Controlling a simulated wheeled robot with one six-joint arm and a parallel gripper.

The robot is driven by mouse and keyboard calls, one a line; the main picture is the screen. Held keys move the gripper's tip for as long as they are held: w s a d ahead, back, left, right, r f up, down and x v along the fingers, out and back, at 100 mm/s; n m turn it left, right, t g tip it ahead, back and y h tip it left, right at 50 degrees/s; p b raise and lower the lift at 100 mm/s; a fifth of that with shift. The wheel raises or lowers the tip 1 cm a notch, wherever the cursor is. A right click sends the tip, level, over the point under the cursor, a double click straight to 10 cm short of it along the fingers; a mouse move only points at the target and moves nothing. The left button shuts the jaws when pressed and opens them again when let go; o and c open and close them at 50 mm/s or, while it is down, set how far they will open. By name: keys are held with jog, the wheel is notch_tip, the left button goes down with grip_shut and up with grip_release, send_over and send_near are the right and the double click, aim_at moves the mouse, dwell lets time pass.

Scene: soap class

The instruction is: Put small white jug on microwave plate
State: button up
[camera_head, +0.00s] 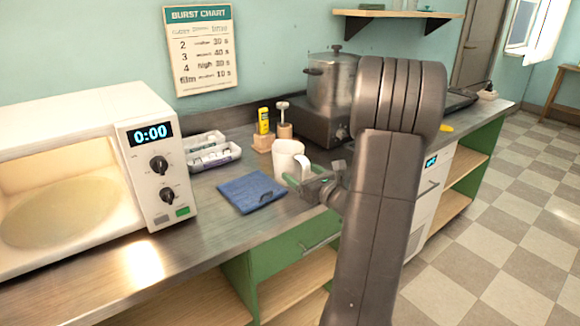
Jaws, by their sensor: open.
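The small white jug (287,157) stands upright on the counter, right of the microwave, with its handle toward my gripper. My gripper (296,181) is open at the jug's lower right side, close to the handle. I cannot tell whether the fingers touch the jug or straddle the handle. My arm hides part of the counter behind it. The microwave (163,200) stands at the left, its cavity open to view and its display reading 0:00. The microwave plate (62,212) is a round, pale yellowish disc inside it, and it is bare.
A folded blue cloth (251,191) lies left of the jug. A grey tray (212,153) and a wooden holder with a yellow item (263,122) stand behind. A steel pot (331,82) sits on a dark cooker (309,128). The counter front (143,262) before the microwave is clear.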

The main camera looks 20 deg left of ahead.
jog(key=shift+w+a, duration=0.2)
jog(key=shift+a, duration=0.05)
grip_shut()
jog(key=shift+r, duration=0.1)
